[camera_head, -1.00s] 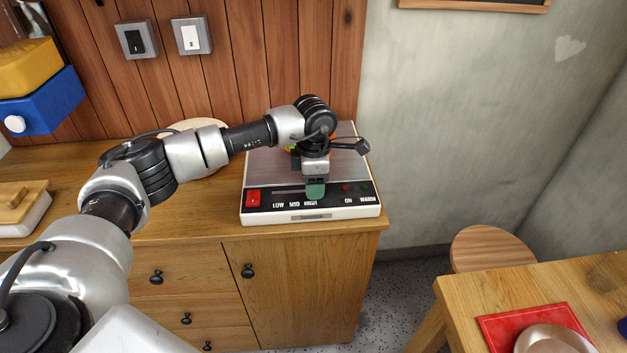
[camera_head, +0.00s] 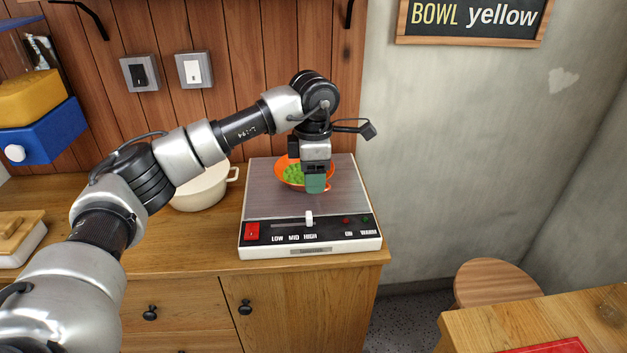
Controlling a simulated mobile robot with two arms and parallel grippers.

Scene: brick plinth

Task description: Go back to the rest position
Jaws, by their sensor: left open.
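My left gripper (camera_head: 316,182) is open, with teal fingertips pointing down. It hangs above the hot plate (camera_head: 263,196) and hides part of the orange bowl (camera_head: 321,164) with green pieces in it. The hot plate's white slider knob (camera_head: 309,218) stands near the HIGH mark, in front of and apart from the gripper. My left arm reaches in from the left over the wooden counter. My right gripper is not in view.
A cream pot (camera_head: 205,190) stands left of the hot plate, below my forearm. A blue box (camera_head: 45,130) and a lidded dish (camera_head: 20,240) are at the far left. A round stool (camera_head: 497,283) and a table (camera_head: 535,325) are at lower right.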

